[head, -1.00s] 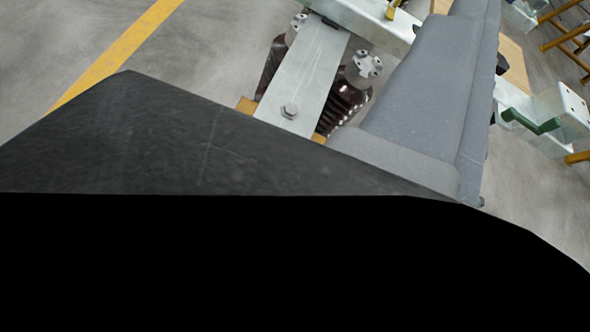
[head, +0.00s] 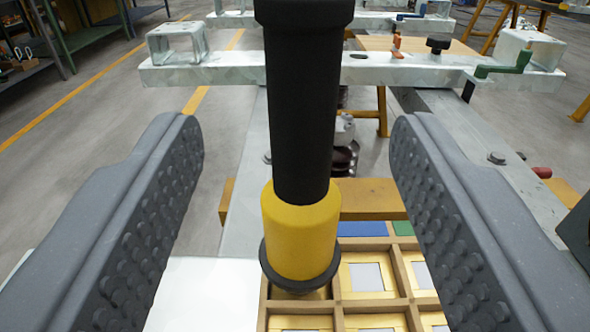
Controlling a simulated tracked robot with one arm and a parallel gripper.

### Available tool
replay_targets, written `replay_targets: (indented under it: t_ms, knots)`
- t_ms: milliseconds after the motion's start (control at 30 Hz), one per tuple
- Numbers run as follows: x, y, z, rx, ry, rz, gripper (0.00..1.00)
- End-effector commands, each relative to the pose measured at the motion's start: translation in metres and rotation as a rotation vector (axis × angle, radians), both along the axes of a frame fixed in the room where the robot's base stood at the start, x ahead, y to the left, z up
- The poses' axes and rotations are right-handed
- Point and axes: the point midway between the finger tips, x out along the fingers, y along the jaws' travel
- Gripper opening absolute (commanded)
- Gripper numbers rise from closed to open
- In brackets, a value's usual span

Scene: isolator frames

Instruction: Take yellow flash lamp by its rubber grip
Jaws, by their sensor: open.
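The yellow flash lamp (head: 300,232) stands upright in the middle of the view, its black ribless-looking rubber grip (head: 303,105) rising above a yellow head with a dark rim at the bottom. My gripper (head: 298,150) is open, with one studded grey finger on each side of the lamp. There is a visible gap between each finger and the grip, and neither seems to touch it. The top of the grip runs out of the picture. The lamp's lower rim is over the corner of a wooden compartment tray; whether it rests there I cannot tell.
The wooden tray (head: 337,300) holds several framed pieces. A pale surface (head: 195,290) lies left of it. Behind is a galvanised crossbar (head: 210,72) with a green handle (head: 508,64) and an orange clip (head: 397,46). Shelving (head: 100,38) stands far left; grey floor is open between.

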Motion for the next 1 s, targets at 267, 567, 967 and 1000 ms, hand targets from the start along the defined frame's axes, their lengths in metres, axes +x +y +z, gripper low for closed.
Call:
replay_targets:
  t_ms: [267, 567, 967, 1000]
  knots:
    - [0.022, 0.002, -0.001, 0.001, 0.004, -0.001, 0.53]
    - [0.052, 0.002, -0.001, -0.003, -0.001, 0.002, 0.53]
    - [0.073, 0.003, -0.001, 0.001, 0.003, -0.003, 0.53]
    - [0.073, 0.003, -0.001, 0.001, 0.002, -0.002, 0.45]
